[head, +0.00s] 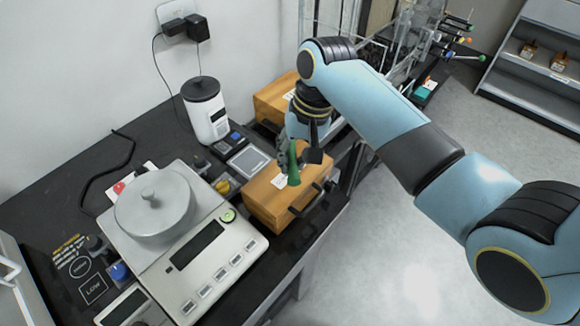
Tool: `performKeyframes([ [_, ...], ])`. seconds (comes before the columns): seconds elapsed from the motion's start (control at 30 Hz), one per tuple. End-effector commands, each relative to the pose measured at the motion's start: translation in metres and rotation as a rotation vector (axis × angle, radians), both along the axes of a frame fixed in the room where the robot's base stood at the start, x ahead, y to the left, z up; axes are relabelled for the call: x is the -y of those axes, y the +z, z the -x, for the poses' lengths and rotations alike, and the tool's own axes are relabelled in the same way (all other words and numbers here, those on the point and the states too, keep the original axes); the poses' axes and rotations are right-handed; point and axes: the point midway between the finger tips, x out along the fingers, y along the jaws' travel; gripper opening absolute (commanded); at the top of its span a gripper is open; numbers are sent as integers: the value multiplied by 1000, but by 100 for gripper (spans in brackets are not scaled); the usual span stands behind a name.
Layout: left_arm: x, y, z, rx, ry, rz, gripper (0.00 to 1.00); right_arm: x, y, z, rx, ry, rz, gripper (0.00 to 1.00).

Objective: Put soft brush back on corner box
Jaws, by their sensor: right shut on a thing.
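The soft brush (293,167) shows as a green tapered piece at my right gripper (300,157), in the middle of the head view. My right gripper points down and is shut on the brush. I cannot tell whether the brush touches the box. A second wooden box (268,101) stands further back near the wall, partly hidden by my right arm. I cannot tell which is the corner box. My left gripper is not in view.
A balance with a round metal lid (155,203) stands left of the near box. A white canister with a black lid (205,112) and a small scale (249,161) stand behind. The black table (60,205) ends at right; clear floor lies beyond.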

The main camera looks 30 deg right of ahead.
Motion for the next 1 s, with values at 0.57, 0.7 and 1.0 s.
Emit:
performKeyframes([
  [0.57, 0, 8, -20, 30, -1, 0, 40, -3, -45, -7, 1, 0, 0, 0],
  [0.7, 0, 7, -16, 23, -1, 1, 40, -3, -46, -7, 0, 0, 1, 0],
  [1.0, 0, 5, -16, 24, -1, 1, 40, -3, -55, -6, 0, 0, 1, 0],
])
